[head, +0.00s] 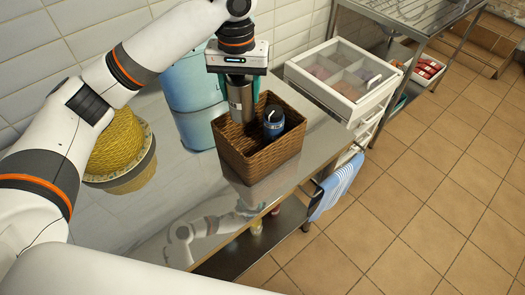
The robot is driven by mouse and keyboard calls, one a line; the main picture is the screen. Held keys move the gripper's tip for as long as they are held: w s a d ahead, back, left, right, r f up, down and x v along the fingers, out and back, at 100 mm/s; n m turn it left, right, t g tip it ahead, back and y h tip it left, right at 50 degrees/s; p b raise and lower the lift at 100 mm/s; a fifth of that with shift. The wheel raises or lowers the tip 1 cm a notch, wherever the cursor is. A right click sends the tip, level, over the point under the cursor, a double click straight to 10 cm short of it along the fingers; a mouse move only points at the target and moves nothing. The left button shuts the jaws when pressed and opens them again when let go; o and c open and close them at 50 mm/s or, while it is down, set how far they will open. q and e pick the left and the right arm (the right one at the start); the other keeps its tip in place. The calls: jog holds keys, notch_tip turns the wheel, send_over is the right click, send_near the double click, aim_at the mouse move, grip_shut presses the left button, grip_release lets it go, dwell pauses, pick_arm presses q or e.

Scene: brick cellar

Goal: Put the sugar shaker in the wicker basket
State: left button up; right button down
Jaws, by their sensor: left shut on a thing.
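The wicker basket (258,160) is brown, woven and open at the top. It stands on the shiny steel counter. My left gripper (240,84) points down above the back left part of the basket. Its teal fingers are shut on a silvery metal cylinder, the sugar shaker (240,103), held upright. The shaker's lower end appears at the basket's opening, near its back left wall; I cannot tell whether it touches the bottom. A dark blue jar (273,122) stands inside the basket, right of the shaker. My right gripper is not in view.
A light blue canister (190,82) stands close behind the basket. A yellow woven thing (118,140) is at the left. A white divided box (345,78) is at the right. A striped towel (335,188) hangs at the counter's edge.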

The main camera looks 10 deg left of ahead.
aim_at(241, 109)
pick_arm(q)
jog(key=shift+a+f+p, duration=0.15)
jog(key=shift+f+p, duration=0.5)
jog(key=shift+f, duration=8.1)
jog(key=shift+f, duration=0.1)
jog(key=o, duration=0.8)
jog(key=shift+c, duration=0.2)
notch_tip(241, 109, up, 12)
jog(key=shift+r+b, duration=0.1)
jog(key=shift+b, duration=0.6)
